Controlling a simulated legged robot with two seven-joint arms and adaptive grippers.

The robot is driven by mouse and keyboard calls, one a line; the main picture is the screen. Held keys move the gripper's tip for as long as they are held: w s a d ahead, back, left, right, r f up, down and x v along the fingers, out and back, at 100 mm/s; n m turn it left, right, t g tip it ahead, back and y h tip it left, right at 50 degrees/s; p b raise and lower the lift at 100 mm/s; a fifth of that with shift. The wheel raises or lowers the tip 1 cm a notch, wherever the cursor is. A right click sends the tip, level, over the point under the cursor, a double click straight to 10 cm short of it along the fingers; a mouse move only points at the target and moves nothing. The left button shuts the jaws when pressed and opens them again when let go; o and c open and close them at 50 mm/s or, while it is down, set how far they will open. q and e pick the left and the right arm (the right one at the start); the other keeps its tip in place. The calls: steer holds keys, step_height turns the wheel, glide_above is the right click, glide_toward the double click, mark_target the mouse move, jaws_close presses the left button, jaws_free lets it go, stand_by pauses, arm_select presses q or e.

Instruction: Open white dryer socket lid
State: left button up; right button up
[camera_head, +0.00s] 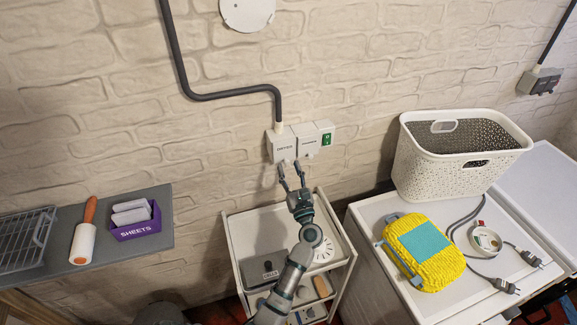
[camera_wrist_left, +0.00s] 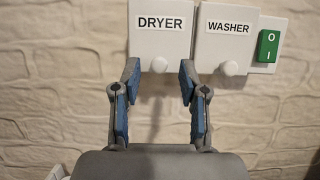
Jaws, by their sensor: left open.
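The white dryer socket lid (camera_head: 284,145) is on the brick wall, left of the washer socket lid (camera_head: 310,140). In the left wrist view the lid marked DRYER (camera_wrist_left: 160,40) hangs closed, with a round white knob (camera_wrist_left: 159,64) at its lower edge. My left gripper (camera_head: 292,165) is open just below the dryer lid. In the wrist view its two blue-padded fingers (camera_wrist_left: 158,75) stand on either side of the knob, apart from it. The washer lid (camera_wrist_left: 227,35) also looks closed. My right gripper is not in view.
A green switch (camera_wrist_left: 268,46) sits right of the washer lid. A white trolley (camera_head: 235,240) stands below the sockets. At right are a white perforated basket (camera_head: 450,170), a yellow bundle (camera_head: 420,262) and loose plugs (camera_head: 510,287). A grey shelf (camera_head: 160,205) is at left.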

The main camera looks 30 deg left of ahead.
arm_select(q)
steer(key=shift+w+a+r, duration=0.15)
steer(key=shift+w+a, duration=0.15)
steer(key=shift+a, duration=0.05)
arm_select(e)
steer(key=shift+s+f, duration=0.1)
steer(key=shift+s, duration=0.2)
arm_select(q)
steer(key=shift+c, duration=0.3)
jaws_close()
